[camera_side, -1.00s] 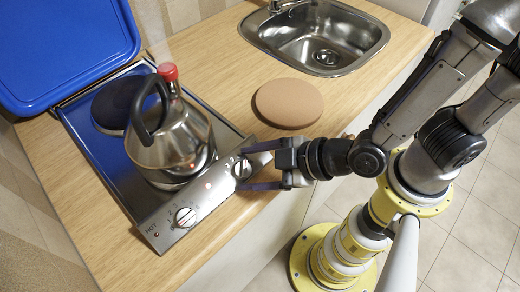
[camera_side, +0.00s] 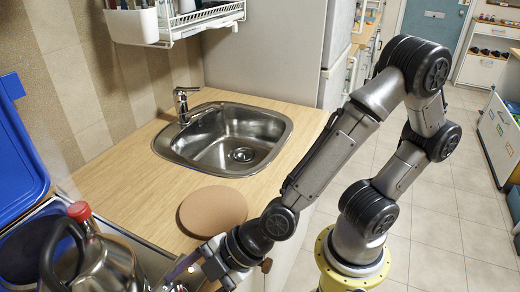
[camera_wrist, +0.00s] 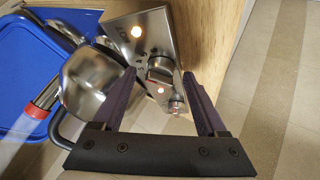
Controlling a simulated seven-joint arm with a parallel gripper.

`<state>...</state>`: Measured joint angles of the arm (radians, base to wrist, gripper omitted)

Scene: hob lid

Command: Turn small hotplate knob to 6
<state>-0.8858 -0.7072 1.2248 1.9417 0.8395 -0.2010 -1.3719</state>
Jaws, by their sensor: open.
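The hob's steel control panel (camera_wrist: 122,22) shows in the wrist view with the word HOT and a lit lamp. A metal knob (camera_wrist: 160,70) stands on it, between the two dark fingers of my gripper (camera_wrist: 158,77). The gripper is open, and I see no clear contact with the knob. I cannot tell which hotplate this knob serves, and its setting is not readable. In the side view my gripper (camera_side: 190,272) is low at the panel, with the fingers partly cut off by the lower edge. The knobs are hidden or out of frame there.
The raised blue lid (camera_side: 20,150) is at the left. A round brown board (camera_side: 213,210) lies on the wooden counter (camera_side: 130,165), before the sink (camera_side: 240,140).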

